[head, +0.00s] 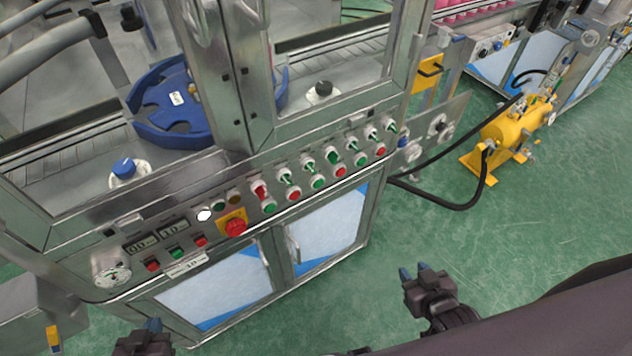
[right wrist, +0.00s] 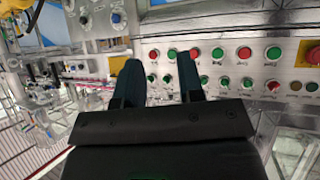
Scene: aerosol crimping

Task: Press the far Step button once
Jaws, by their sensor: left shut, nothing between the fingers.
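The control panel (head: 222,213) of the machine carries a slanted row of green and red push buttons, with switches above them. At its far end are a red button (head: 380,149) and a green button (head: 361,160). The labels are too small to read, so I cannot tell which is the far Step button. My right gripper (head: 414,270) is open and empty, below and in front of the panel's far end. In the right wrist view its two fingers (right wrist: 159,58) point toward several panel buttons, with a gap between them. My left gripper (head: 152,325) is shut and empty at the bottom left.
A red emergency stop (head: 235,226) on a yellow plate sits mid-panel. Metal posts and a clear guard rise above it, around a blue star wheel (head: 170,110). A yellow tank (head: 510,125) with a black hose stands on the green floor to the right. Floor below the panel's far end is clear.

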